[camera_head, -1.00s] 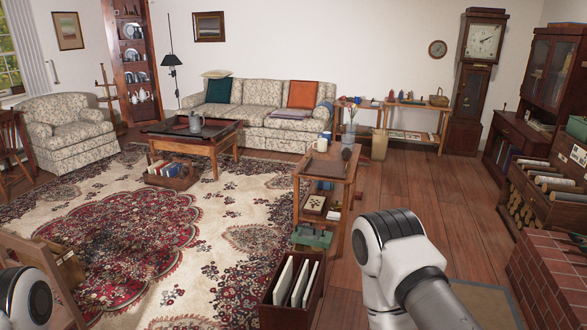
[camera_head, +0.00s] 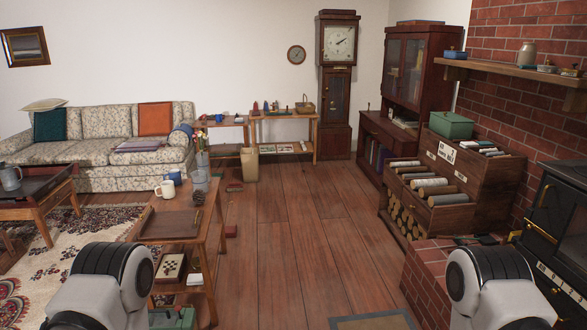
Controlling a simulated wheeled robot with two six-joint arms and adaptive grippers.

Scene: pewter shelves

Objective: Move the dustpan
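I cannot make out a dustpan anywhere in the head view. Small reddish items (camera_head: 234,187) lie on the wood floor near the tan vase, too small to identify. A dark item lies on top of the brick hearth at the right, partly hidden and unclear. Parts of my two arms show at the lower left and lower right, but both grippers are out of view.
A wooden side table (camera_head: 169,226) with mugs stands at left. A brick hearth (camera_head: 424,279), black stove (camera_head: 559,230) and wooden log bin (camera_head: 449,214) line the right. A mat (camera_head: 372,322) lies at bottom. The wood floor (camera_head: 290,230) between is mostly clear.

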